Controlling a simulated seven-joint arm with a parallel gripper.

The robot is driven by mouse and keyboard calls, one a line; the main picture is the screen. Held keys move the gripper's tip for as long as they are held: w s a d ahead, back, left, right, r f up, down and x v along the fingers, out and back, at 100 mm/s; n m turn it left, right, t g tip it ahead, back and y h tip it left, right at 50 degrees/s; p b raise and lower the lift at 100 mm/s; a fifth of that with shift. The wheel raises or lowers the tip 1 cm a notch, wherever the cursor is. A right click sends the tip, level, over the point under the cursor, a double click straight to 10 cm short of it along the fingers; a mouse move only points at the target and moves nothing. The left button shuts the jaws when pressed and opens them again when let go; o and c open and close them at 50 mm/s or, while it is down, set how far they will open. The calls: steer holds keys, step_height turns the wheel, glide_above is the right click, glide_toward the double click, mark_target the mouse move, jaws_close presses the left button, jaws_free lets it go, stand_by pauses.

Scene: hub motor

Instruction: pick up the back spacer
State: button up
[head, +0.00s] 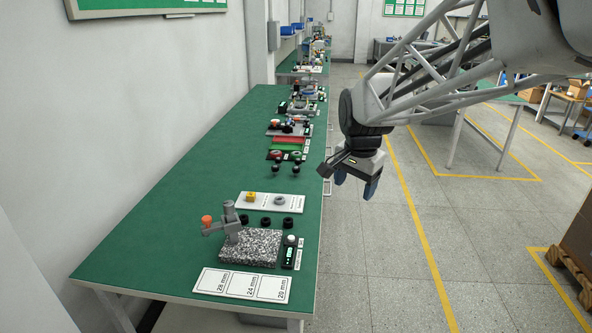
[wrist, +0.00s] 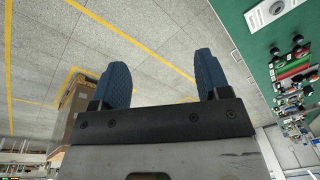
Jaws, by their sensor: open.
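My gripper (head: 355,184) hangs in the air to the right of the green table, over the floor side. Its two blue fingers are apart with nothing between them, as the wrist view also shows (wrist: 161,62). The grey ring also shows in the wrist view (wrist: 277,8). I cannot tell which part is the back spacer.
A gauge stand (head: 233,222) with an orange knob rises from the speckled block (head: 250,248). A white size card (head: 242,285) lies in front, and a small device (head: 291,252) beside it. More parts line the table farther back. The table's left side (head: 165,215) is clear.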

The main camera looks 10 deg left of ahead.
steer(key=w+a+f+m, duration=0.2)
steer(key=w+a+f, duration=0.2)
steer(key=w+a, duration=0.45)
steer(key=m+g, duration=0.2)
steer(key=m, duration=0.5)
glide_above(244, 217)
steer(key=f, duration=2.1)
steer(key=shift+s+d, duration=0.15)
steer(key=shift+d, duration=0.2)
steer(key=shift+a+f, duration=0.4)
steer(key=shift+f, duration=0.05)
steer(key=shift+f, duration=1.25)
steer(key=shift+f, duration=2.6)
